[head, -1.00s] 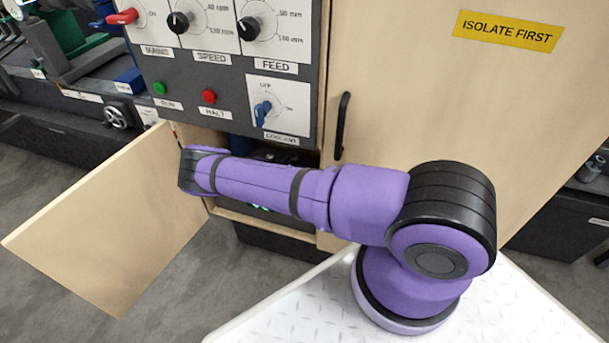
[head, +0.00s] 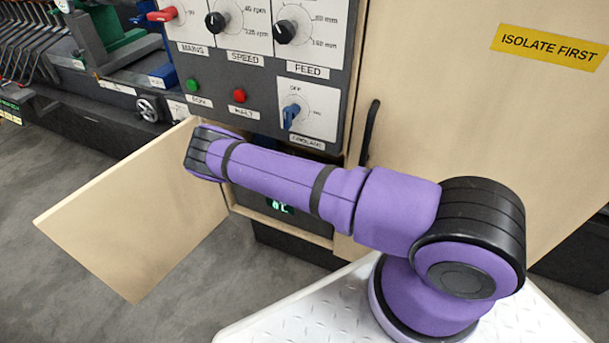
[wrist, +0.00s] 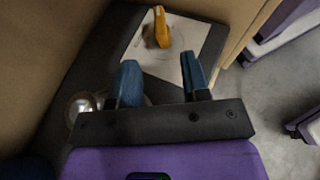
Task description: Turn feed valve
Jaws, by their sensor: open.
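A yellow lever handle (wrist: 161,28) stands on a white plate (wrist: 178,62) fixed to a dark panel in the wrist view; I can read no label on it, so I cannot tell for sure that it is the feed valve. My gripper (wrist: 160,78) is open and empty, its two blue fingertips pointing towards the plate. The yellow handle is beyond the fingertips, roughly between them in the picture, and apart from them. In the head view my gripper is hidden behind my purple forearm at the cabinet's lower opening.
The open wooden door (head: 135,215) stands left of the opening. The control panel (head: 260,75) above carries the FEED dial (head: 286,32), a blue coolant knob (head: 291,114) and buttons. A green display (head: 280,206) glows inside. A round shiny part (wrist: 85,104) is left of my fingers.

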